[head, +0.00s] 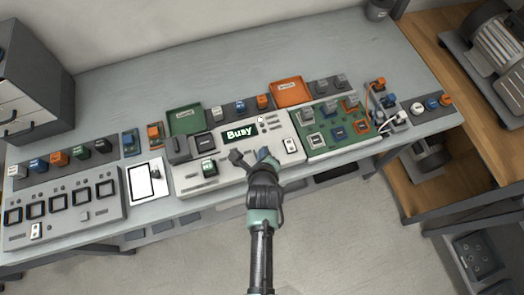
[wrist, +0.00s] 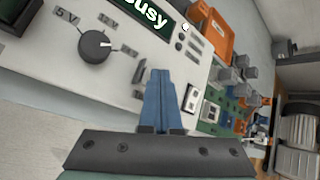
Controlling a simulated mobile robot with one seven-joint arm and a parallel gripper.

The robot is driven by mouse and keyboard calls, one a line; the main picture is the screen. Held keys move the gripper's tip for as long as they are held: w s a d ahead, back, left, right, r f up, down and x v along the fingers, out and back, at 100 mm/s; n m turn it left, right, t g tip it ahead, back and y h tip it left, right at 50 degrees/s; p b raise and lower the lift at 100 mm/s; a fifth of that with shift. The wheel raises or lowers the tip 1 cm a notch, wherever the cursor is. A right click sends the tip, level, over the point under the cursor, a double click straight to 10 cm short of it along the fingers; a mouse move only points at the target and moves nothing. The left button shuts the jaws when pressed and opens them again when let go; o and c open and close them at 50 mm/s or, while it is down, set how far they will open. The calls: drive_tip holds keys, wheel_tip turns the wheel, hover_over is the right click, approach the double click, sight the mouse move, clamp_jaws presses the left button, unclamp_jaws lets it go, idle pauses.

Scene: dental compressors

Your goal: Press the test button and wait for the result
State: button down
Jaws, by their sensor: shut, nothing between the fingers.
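The white tester panel (head: 215,182) lies on the bench, and its dark display (head: 240,132) reads "Busy" in light letters. I cannot read which control is the test button. My gripper (head: 264,154) is shut and empty, its blue fingertips over the panel's front right part, between knob and switch. Contact cannot be told.
A green circuit board (head: 338,132) lies right of the panel. A green tray (head: 185,120) and an orange tray (head: 290,91) stand behind it. A white tablet (head: 147,182) and a grey panel with square sockets (head: 65,210) are left.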

drive_tip(key=shift+r, duration=0.1)
drive_tip(key=shift+r+p, duration=0.75)
drive_tip(key=shift+p, duration=0.1)
wheel_tip(320, 180, up, 5)
drive_tip(key=p, duration=0.4)
idle(0.8)
